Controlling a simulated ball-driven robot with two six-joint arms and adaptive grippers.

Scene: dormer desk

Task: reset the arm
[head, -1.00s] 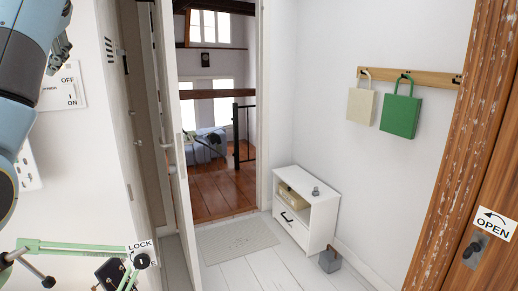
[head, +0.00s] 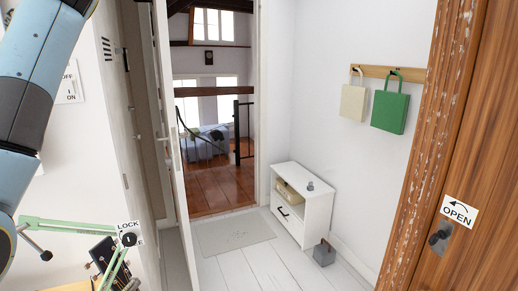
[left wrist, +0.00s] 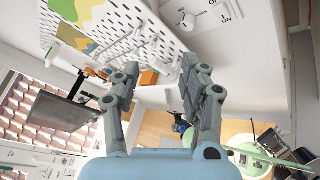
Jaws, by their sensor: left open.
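My left arm (head: 38,70) comes in at the upper left of the head view, and its gripper is outside that view. In the left wrist view my left gripper (left wrist: 160,88) is open, its two grey fingers spread wide with nothing between them. It hangs in the air, with a white pegboard (left wrist: 125,32) and a wooden desk top (left wrist: 155,128) behind it. My right gripper shows in neither view.
A wooden door frame (head: 430,130) and a door with an OPEN sign (head: 459,212) stand at the right. An open doorway leads to a room beyond. A white cabinet (head: 318,216) stands by the wall under two hanging bags. The mat (head: 234,232) lies on clear floor.

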